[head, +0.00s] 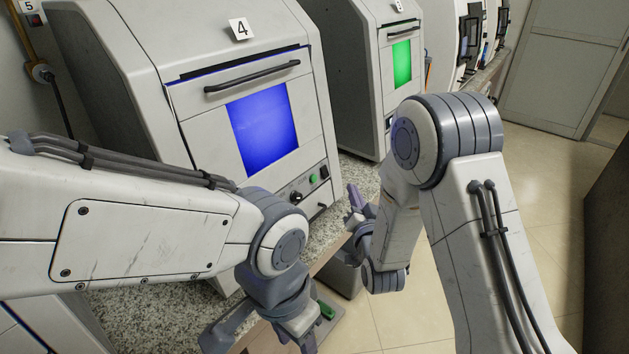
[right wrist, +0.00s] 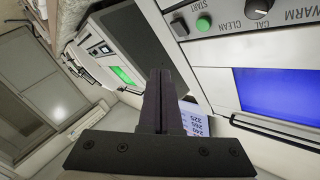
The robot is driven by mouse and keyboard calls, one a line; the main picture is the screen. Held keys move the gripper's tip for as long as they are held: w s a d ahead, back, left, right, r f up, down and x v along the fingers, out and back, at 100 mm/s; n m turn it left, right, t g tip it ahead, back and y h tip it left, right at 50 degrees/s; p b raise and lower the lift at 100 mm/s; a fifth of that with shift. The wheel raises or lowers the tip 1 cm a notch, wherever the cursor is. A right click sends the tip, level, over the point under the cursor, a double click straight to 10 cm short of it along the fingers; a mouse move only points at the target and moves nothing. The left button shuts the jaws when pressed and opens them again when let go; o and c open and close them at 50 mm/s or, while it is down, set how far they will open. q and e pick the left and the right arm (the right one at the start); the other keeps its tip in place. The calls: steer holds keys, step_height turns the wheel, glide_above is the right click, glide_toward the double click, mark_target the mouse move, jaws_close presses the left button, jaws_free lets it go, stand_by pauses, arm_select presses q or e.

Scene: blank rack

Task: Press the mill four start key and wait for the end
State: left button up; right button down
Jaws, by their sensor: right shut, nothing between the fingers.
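Mill four (head: 215,130), marked by a "4" card (head: 239,29), stands on the counter with its door closed and its window (head: 262,128) lit blue. Its green start key (head: 312,182) is on the low panel beside a black knob (head: 295,197). In the right wrist view the key (right wrist: 203,24) is labelled START. My right gripper (head: 353,194) is just right of the panel, apart from the key. Its fingers (right wrist: 160,75) are shut and empty. My left gripper (head: 300,330) is low at the counter's front edge, its fingertips unclear.
A neighbouring machine (head: 370,70) with a green window (head: 402,64) stands behind to the right. A speckled counter (head: 140,325) runs under the machines. A card with printed numbers (right wrist: 193,118) shows behind my right fingers. Tiled floor (head: 555,215) is open at right.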

mark_target(313, 179)
steer(key=shift+a, duration=0.1)
steer(key=shift+w+a+f+b, duration=0.15)
steer(key=shift+w+a+f, duration=0.15)
steer(key=shift+w+a, duration=0.7)
steer(key=shift+w+a+f+b, duration=0.1)
steer(key=shift+w+a+f, duration=0.4)
steer(key=shift+a, duration=0.85)
steer(key=shift+w+a+f+b, duration=0.15)
steer(key=shift+w+a, duration=0.75)
steer(key=shift+a, duration=0.25)
steer(key=shift+w+a+f+b, duration=0.1)
steer(key=shift+w+a+b, duration=0.1)
steer(key=shift+a+b, duration=0.15)
